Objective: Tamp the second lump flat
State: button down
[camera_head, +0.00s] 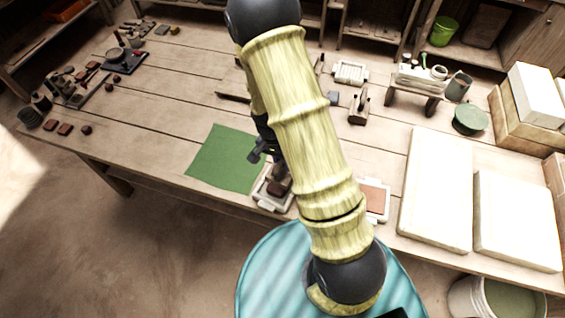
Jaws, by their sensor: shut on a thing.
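My gripper (268,155) is at the near side of the table, partly hidden behind my arm. It is shut on a dark brown block-like tamper (279,187). The tamper is over a white-rimmed mould (263,203), and whether it touches what lies inside cannot be told. The lump in that mould is hidden by the tamper and my arm. A second white-rimmed mould (386,205) stands to the right of my arm, with a flat reddish-brown clay surface (374,194) in it.
A green mat (225,160) lies left of the mould. Large pale slabs (437,185) cover the right side. Several small items lie far left. The middle-left table is clear.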

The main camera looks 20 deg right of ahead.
jog(key=shift+v, duration=0.8)
jog(key=shift+s+d+f, duration=0.1)
jog(key=shift+s+d, duration=0.05)
jog(key=shift+w+a+f, duration=0.3)
jog(key=shift+w+a, duration=0.35)
jog(key=shift+a, duration=0.05)
jog(key=shift+f, duration=0.1)
